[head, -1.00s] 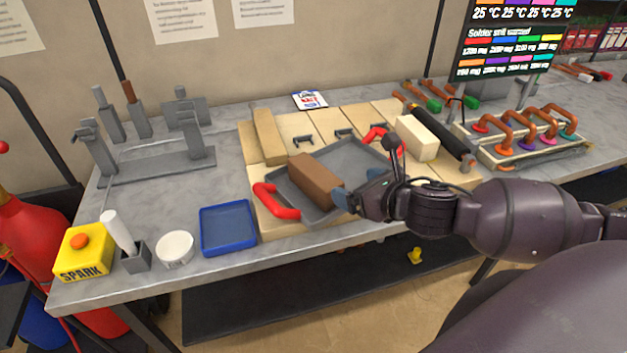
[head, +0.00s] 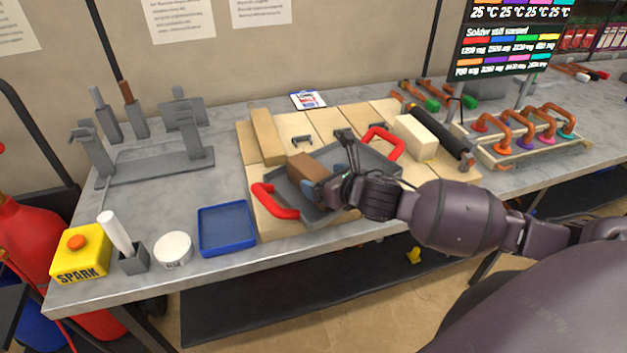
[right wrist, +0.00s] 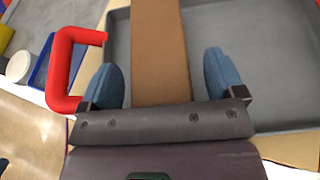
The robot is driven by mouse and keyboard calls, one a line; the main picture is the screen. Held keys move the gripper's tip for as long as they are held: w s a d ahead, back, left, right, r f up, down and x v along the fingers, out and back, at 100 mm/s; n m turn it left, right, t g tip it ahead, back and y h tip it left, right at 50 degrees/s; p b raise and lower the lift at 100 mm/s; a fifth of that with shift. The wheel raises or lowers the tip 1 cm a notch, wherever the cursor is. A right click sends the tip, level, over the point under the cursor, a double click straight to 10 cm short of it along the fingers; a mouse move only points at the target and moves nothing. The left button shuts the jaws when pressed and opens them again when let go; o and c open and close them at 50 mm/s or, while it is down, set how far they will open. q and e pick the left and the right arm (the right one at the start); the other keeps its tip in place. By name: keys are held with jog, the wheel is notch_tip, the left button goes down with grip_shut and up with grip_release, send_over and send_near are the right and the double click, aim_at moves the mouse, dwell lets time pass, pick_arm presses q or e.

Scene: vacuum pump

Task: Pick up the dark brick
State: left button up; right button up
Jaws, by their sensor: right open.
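The dark brick (head: 305,169) is brown and lies in a grey tray (head: 372,160) with red handles. In the right wrist view the brick (right wrist: 160,50) runs between the two blue fingertips of my right gripper (right wrist: 162,80), with a gap on each side. The gripper is open. In the head view my right gripper (head: 333,182) is at the brick's right end and hides part of it. The tray floor (right wrist: 240,50) shows on both sides of the brick in the right wrist view. My left gripper is not in view.
The tray rests on pale boards on a grey workbench (head: 160,205). A cream block (head: 415,137) stands right of the tray and a tan block (head: 267,135) behind it. A blue tray (head: 227,228), a white round container (head: 173,248) and a yellow SPARK box (head: 81,252) are at left.

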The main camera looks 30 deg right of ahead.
jog(key=shift+w, duration=0.1)
jog(key=c, duration=1.6)
jog(key=shift+r, duration=0.15)
